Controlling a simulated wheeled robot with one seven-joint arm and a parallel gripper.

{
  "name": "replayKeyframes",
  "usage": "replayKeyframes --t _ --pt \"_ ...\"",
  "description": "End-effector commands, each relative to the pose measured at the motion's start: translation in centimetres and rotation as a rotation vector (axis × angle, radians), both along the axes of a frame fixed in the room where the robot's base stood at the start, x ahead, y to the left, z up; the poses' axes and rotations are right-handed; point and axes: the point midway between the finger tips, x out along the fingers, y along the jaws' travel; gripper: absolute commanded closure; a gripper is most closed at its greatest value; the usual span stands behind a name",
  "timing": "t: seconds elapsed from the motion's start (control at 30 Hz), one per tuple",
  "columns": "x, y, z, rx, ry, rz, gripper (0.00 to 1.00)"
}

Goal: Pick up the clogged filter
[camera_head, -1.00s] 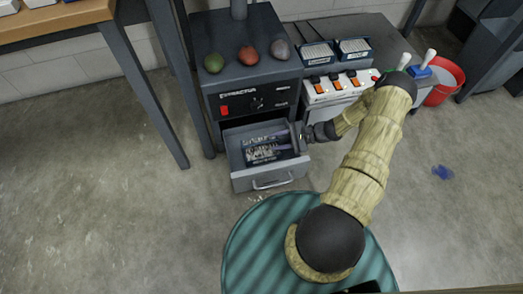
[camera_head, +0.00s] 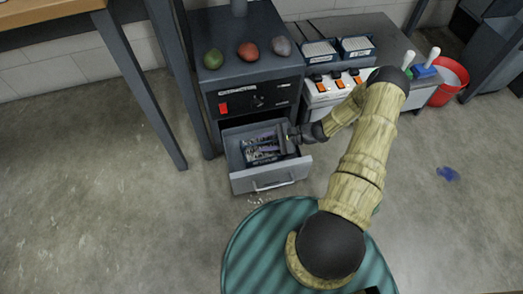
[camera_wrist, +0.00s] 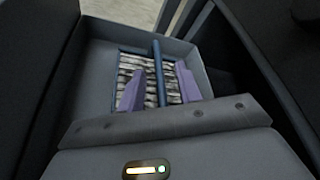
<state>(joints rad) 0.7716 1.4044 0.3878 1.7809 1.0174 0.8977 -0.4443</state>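The clogged filter lies in the open drawer (camera_head: 243,182) of the extractor. It is a grey, dirty pleated panel (camera_head: 262,154) with a blue frame, and in the wrist view the filter (camera_wrist: 131,65) has a blue bar across its middle. My gripper (camera_wrist: 160,76) is open, with its two purple fingers on either side of that bar. I see gaps between the fingers and the bar, but cannot tell how deep the fingertips are. In the head view my gripper (camera_head: 284,146) is over the right side of the drawer, partly hiding the filter.
The extractor (camera_head: 252,95) stands above the drawer, with several coloured stones on top. A white switch strip (camera_head: 337,88) and two blue-framed filters (camera_head: 356,47) are on the right cabinet. A red bucket (camera_head: 450,83) stands farther right.

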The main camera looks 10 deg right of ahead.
Motion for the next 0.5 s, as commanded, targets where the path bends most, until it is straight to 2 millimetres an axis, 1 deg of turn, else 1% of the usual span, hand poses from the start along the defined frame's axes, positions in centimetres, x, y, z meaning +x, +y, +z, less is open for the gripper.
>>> replayKeyframes --t 0.07,0.2,0.23,0.5 --pt "0.00 0.00 -0.01 0.000 0.000 0.000 0.68" --pt "0.00 0.01 -0.02 0.000 0.000 0.000 0.95" --pt "0.00 0.01 -0.02 0.000 0.000 0.000 1.00" --pt "0.00 0.04 0.01 0.001 0.000 0.001 1.00"
